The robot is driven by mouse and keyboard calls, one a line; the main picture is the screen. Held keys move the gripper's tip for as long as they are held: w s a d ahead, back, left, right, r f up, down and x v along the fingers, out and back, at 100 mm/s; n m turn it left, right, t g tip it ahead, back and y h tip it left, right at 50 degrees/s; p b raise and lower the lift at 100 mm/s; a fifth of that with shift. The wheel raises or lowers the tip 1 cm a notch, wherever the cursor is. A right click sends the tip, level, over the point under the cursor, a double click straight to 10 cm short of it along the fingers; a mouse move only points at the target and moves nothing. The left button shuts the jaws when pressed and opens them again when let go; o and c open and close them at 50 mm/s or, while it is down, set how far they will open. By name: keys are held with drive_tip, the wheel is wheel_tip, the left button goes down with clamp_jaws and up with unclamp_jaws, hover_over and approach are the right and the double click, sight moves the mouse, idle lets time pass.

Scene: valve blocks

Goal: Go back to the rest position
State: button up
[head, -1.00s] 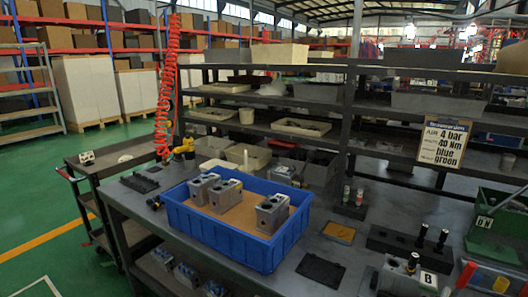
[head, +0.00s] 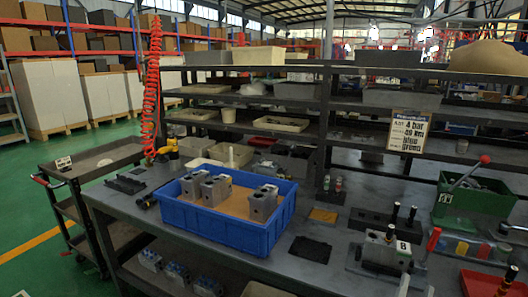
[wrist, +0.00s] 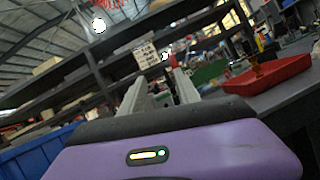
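My gripper (wrist: 160,88) shows in the wrist view above its purple body. Its two pale fingers are apart, with nothing seen between them. I cannot make out the gripper in the head view. The blue crate (head: 212,229) stands on the dark workbench (head: 325,270) with several grey valve blocks (head: 264,203) inside; its blue side also shows at the left of the wrist view (wrist: 35,150). Another valve block (head: 385,250), beside a tag marked B, sits in a dark fixture at the right of the bench.
A red tray (wrist: 268,86) lies at the right in the wrist view. A green bin (head: 470,200) stands at the bench's right. A sign (head: 408,135) hangs on the shelves behind. A dark cart (head: 90,175) stands at the left, with green floor (head: 25,240) beyond it.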

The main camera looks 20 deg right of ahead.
drive_tip(key=s+a+f+m+t+y, duration=0.1)
drive_tip(key=a+f+m+t+y, duration=0.1)
drive_tip(key=a+f+m+y, duration=0.4)
drive_tip(key=s+a+f+m+t+y, duration=0.1)
drive_tip(key=a+f+m+t+y, duration=0.2)
drive_tip(key=a+y, duration=0.45)
drive_tip(key=s+a+r+m+y+p, duration=0.1)
drive_tip(key=s+a+r+m+y, duration=0.2)
drive_tip(key=s+a+m, duration=0.3)
drive_tip(key=s+a+r+m+g+y+p, duration=0.1)
drive_tip(key=s+a+r+m+y, duration=0.2)
drive_tip(key=s+a, duration=0.6)
drive_tip(key=shift+s+a+r+m+g+p, duration=0.3)
drive_tip(key=shift+s+r+m, duration=1.05)
drive_tip(key=shift+s, duration=1.6)
drive_tip(key=shift+f, duration=0.2)
